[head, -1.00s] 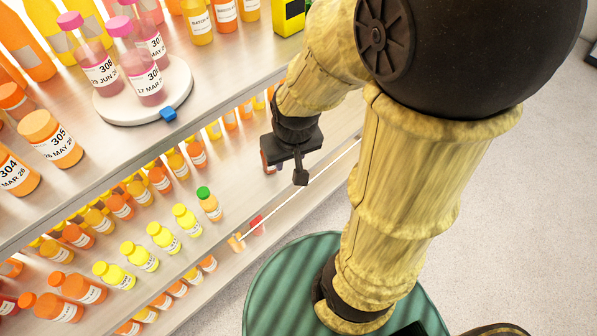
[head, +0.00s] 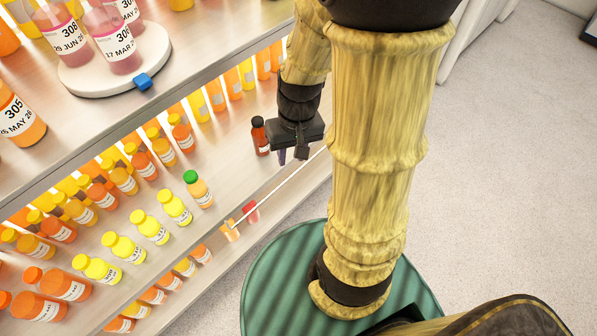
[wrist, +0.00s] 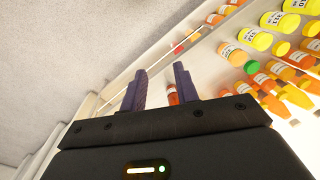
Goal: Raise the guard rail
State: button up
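The guard rail (head: 276,190) is a thin pale bar along the front edge of the lower shelf, low near the shelf surface in the head view. My gripper (head: 291,157) is above the shelf near the rail's right-hand part, pointing down, with no visible contact. In the wrist view my gripper (wrist: 159,69) has its two dark fingers apart, with nothing held between them. A red-orange bottle (wrist: 172,95) shows beyond the fingers. A dark-capped bottle (head: 260,136) stands just left of my gripper in the head view.
A green-capped bottle (head: 198,188) and several yellow-capped bottles stand on the lower shelf. Orange and red tags (head: 251,210) sit at its front edge. The upper shelf (head: 183,45) overhangs and carries a white round stand (head: 85,80) with bottles. The floor (head: 500,180) at right is clear.

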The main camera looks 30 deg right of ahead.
jog(key=w+d+f+m+y+b, duration=0.15)
jog(key=f+y+b, duration=0.25)
jog(key=f+b, duration=0.5)
jog(key=w+d+f+m+t+y+b, duration=0.1)
jog(key=w+d+f+y+b, duration=0.15)
jog(key=f+b, duration=0.6)
jog(key=w+d+f+m+y+b, duration=0.15)
jog(key=f+y+b, duration=0.4)
jog(key=f, duration=0.65)
jog(key=w+d+f+m+t+b, duration=0.1)
jog(key=d+f+m+t+b, duration=0.2)
jog(key=d+f+t+b, duration=1)
jog(key=d+b, duration=0.2)
jog(key=d, duration=0.2)
jog(key=shift+w+d+f+t, duration=0.15)
jog(key=shift+w+f+t, duration=0.1)
jog(key=shift+w+t, duration=0.05)
jog(key=shift+w, duration=0.1)
jog(key=b+x, duration=0.6)
jog(key=x, duration=1.1)
jog(key=shift+a+r, duration=0.2)
jog(key=shift+r, duration=0.1)
